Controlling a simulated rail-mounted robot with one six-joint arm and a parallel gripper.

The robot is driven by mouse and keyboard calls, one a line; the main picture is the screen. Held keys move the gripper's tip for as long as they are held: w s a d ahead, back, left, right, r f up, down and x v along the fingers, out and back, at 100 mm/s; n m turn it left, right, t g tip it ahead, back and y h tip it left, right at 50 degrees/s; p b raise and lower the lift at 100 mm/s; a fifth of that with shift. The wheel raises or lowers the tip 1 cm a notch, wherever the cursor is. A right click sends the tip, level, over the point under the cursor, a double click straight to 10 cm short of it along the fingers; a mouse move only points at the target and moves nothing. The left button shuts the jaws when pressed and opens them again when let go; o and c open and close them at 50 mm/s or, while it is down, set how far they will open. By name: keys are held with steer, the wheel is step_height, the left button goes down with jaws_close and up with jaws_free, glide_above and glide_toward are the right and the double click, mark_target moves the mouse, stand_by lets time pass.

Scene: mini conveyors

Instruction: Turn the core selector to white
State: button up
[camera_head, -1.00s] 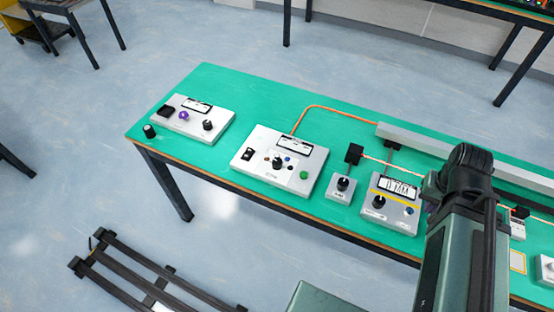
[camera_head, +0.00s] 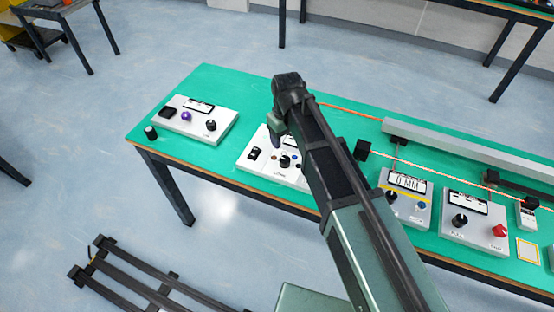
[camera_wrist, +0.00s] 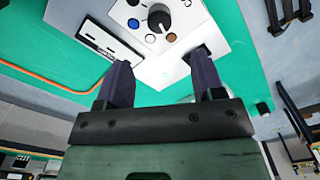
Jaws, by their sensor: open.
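The core selector is a black knob (camera_head: 284,161) on a white panel box (camera_head: 249,166), with small coloured dots around it. In the wrist view the knob (camera_wrist: 159,21) shows a white pointer mark. A brown dot (camera_wrist: 171,38) and a blue dot (camera_wrist: 133,23) lie near it; which dot the pointer faces is too small to tell. My gripper (camera_head: 276,138) is over the back part of this box in the head view. In the wrist view my gripper (camera_wrist: 163,72) has its two dark fingers apart and empty, with the knob beyond them. My arm hides the box's right side.
A black rocker switch (camera_head: 254,154) and a display (camera_wrist: 108,47) share the box. Another knob box (camera_head: 199,120) stands to the left; several more, including one with a red knob (camera_head: 500,231), stand to the right. A grey rail (camera_head: 450,150) runs along the back.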

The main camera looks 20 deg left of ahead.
mark_target(285, 159)
step_height(285, 159, down, 11)
steer(key=b, duration=1)
steer(key=shift+r, duration=0.1)
steer(key=c, duration=0.9)
